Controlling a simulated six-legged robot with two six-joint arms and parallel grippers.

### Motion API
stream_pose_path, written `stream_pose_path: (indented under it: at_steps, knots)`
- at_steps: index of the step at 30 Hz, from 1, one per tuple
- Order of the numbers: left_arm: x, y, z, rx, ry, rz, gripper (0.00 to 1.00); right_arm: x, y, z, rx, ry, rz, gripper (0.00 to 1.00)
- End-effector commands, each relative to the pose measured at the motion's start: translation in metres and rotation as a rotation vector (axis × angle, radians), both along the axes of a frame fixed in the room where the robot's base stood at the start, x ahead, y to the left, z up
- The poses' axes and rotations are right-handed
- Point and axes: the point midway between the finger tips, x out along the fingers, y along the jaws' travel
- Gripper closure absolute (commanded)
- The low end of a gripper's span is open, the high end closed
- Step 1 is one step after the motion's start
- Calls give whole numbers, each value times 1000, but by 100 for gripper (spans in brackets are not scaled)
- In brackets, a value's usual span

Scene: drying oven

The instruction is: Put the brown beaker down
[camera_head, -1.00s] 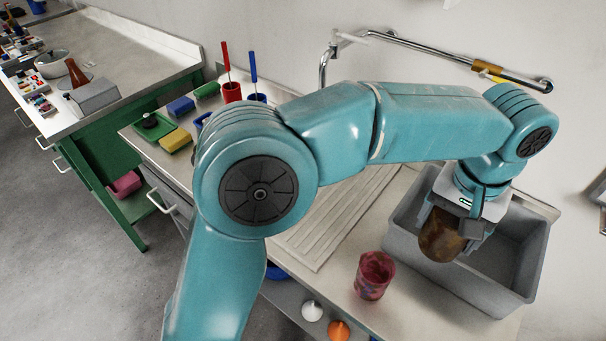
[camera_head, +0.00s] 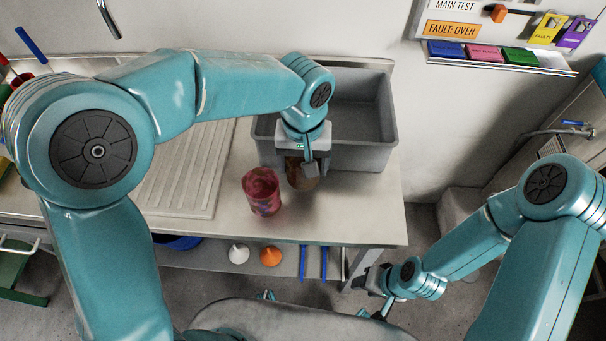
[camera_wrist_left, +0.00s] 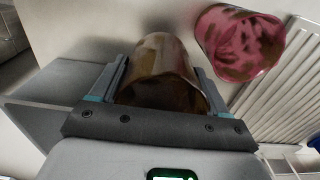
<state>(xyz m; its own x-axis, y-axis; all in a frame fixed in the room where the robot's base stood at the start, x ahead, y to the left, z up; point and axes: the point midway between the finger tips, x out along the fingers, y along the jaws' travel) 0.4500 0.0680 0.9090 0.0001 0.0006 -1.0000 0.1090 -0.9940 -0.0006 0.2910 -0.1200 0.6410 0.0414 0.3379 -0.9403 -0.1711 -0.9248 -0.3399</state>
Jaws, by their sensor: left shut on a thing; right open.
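The brown beaker (camera_head: 302,178) is between the fingers of my left gripper (camera_head: 304,164), which is shut on it. It is in front of the grey bin, above or on the steel counter; I cannot tell whether its base touches. In the left wrist view the brown beaker (camera_wrist_left: 160,75) sits between both fingers, its mottled side and one end showing. A pink-red stained beaker (camera_head: 261,192) stands upright on the counter just left of it, with a small gap; it also shows in the left wrist view (camera_wrist_left: 240,42). My right gripper (camera_head: 373,286) is open and empty, low beyond the counter's front right corner.
The grey bin (camera_head: 366,156) stands at the back right of the counter (camera_head: 340,222). A ribbed draining area (camera_head: 180,178) lies to the left. The counter's front right part is clear. White and orange items (camera_head: 269,256) sit on the shelf below. A wall rack (camera_head: 500,58) hangs at upper right.

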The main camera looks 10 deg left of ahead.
Motion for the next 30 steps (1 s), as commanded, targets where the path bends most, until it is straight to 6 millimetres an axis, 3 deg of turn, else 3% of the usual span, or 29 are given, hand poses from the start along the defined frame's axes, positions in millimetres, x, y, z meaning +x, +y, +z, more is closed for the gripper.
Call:
stream_pose_path:
  at_steps: [12,24,25,26,30]
  knots:
    - [1,0,-52,1,2,1,54,0,0,-4,0,0,0,57]
    - [2,0,-58,0,0,1,54,0,0,-8,0,0,0,57]
    - [2,0,-57,0,0,1,18,0,0,-7,0,0,0,57]
    - [2,0,-56,0,0,1,14,0,0,-6,0,0,0,57]
    - [2,0,-56,0,0,1,14,0,0,-6,0,0,0,57]
